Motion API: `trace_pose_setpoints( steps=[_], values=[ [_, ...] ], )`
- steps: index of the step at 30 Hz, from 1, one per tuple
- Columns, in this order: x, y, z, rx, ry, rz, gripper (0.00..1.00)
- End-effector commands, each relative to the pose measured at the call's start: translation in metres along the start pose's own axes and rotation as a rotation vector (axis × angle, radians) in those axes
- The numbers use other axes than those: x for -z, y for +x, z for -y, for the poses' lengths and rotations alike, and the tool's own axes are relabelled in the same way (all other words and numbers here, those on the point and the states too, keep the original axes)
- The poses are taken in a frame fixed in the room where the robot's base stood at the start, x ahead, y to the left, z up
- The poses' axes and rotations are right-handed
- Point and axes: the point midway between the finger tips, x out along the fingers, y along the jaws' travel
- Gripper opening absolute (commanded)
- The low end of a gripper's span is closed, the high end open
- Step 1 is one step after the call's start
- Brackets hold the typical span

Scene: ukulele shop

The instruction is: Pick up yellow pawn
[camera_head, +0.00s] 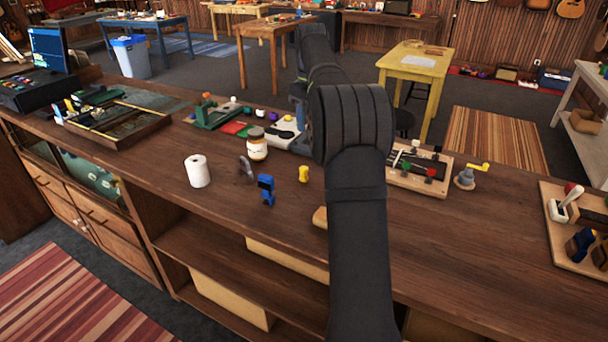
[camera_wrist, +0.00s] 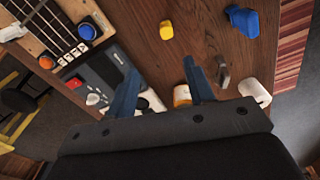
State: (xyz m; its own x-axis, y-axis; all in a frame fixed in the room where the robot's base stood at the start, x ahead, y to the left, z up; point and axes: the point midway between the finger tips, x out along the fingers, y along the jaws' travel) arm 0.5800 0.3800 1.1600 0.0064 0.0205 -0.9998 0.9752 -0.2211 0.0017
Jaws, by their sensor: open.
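The small yellow pawn (camera_head: 303,173) stands on the brown wooden counter, right of a blue piece. In the wrist view the yellow pawn (camera_wrist: 166,30) lies beyond my fingertips, near the top middle. My gripper (camera_wrist: 161,64) shows two blue fingers spread apart with nothing held between them; the pawn is apart from both. In the head view my arm's dark links hide most of the gripper.
A blue piece (camera_head: 266,190), a grey curved item (camera_head: 246,168), a jar (camera_head: 257,145) and a white roll (camera_head: 197,171) stand left of the pawn. A fretted board with knobs (camera_head: 420,172) lies right of my arm. The counter's front edge is close.

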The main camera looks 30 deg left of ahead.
Motion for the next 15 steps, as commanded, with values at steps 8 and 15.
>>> trace_pose_setpoints(
  steps=[8, 15],
  values=[
    [0.011, 0.024, 0.015, 0.004, -0.034, 0.026, 0.48],
    [0.009, 0.076, 0.015, 0.004, -0.033, 0.025, 0.48]
  ],
)
